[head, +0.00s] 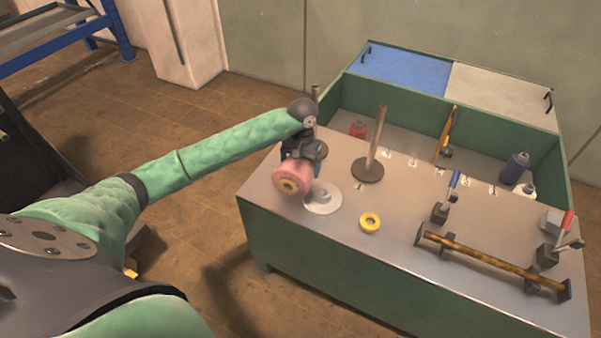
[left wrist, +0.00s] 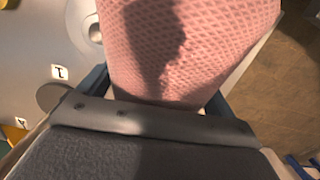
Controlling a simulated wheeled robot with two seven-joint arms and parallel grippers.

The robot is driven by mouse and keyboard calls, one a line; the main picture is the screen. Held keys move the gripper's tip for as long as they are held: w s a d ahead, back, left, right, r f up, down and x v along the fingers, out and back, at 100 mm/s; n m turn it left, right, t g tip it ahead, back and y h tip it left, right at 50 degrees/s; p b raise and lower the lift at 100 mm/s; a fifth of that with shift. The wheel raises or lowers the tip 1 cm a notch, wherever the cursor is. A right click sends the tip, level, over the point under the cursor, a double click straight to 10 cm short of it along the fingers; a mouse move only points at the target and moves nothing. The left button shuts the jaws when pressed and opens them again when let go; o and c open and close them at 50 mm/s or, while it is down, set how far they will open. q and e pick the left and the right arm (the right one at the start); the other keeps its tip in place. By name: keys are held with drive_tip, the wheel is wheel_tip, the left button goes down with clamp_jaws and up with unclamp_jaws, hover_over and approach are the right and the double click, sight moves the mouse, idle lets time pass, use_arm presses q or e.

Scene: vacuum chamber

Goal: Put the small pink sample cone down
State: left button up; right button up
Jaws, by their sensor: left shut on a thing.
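The small pink sample cone (head: 292,178) is in my left gripper (head: 300,156), over the left part of the workbench top (head: 335,230). In the left wrist view the cone (left wrist: 195,45) fills the upper middle, with a textured pink surface, between the blue fingers. The gripper is shut on it. In the head view the cone is tilted, one end with a tan core facing the camera. It overlaps the left edge of a pale round disc (head: 323,200) on the bench. I cannot tell whether it touches the bench. My right gripper is not in view.
A dark round base with an upright rod (head: 377,150) stands behind the disc, and another rod (head: 315,100) is behind my gripper. A yellow ring (head: 370,223) lies to the right. A brown bar (head: 490,262) on brackets and clamps occupy the right side. The front left bench top is clear.

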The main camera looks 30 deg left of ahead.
use_arm(q)
wheel_tip(320, 180, down, 3)
drive_tip(key=shift+f+p, duration=0.15)
drive_tip(key=shift+p, duration=0.45)
drive_tip(key=shift+f, duration=0.35)
drive_tip(key=o, duration=1.1)
drive_tip(key=shift+c, duration=0.2)
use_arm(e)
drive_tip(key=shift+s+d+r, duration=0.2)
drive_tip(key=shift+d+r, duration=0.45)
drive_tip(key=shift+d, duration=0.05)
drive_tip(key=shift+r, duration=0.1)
